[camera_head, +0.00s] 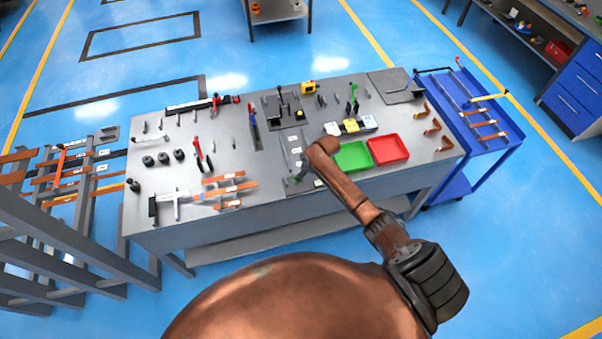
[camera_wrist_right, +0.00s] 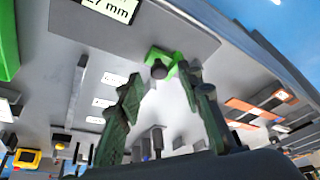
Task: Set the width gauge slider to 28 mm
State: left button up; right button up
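In the right wrist view, the width gauge's green slider (camera_wrist_right: 181,58) with a dark round knob (camera_wrist_right: 158,71) sits near the edge of a grey plate (camera_wrist_right: 190,30). A label (camera_wrist_right: 110,8), cut off at the top, reads what looks like "27 mm". My right gripper (camera_wrist_right: 163,78) has its two dark green fingers apart, one on each side of the knob. I cannot tell whether either finger touches it. In the head view, my right gripper (camera_head: 303,172) is small at the bench's front middle, partly hidden by my arm. My left gripper is not in view.
On the grey bench (camera_head: 265,205), a green tray (camera_head: 353,156) and a red tray (camera_head: 388,150) lie right of my gripper. Copper bars (camera_head: 228,188) and a caliper-like tool (camera_head: 170,200) lie to the left. A blue cart (camera_head: 480,115) stands at the right end.

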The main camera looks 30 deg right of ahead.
jog(key=shift+w+a+f, duration=0.1)
jog(key=shift+w+f, duration=0.1)
jog(key=shift+f, duration=0.35)
jog(key=shift+c, duration=0.7)
jog(key=c, duration=0.8)
jog(key=shift+a, duration=0.1)
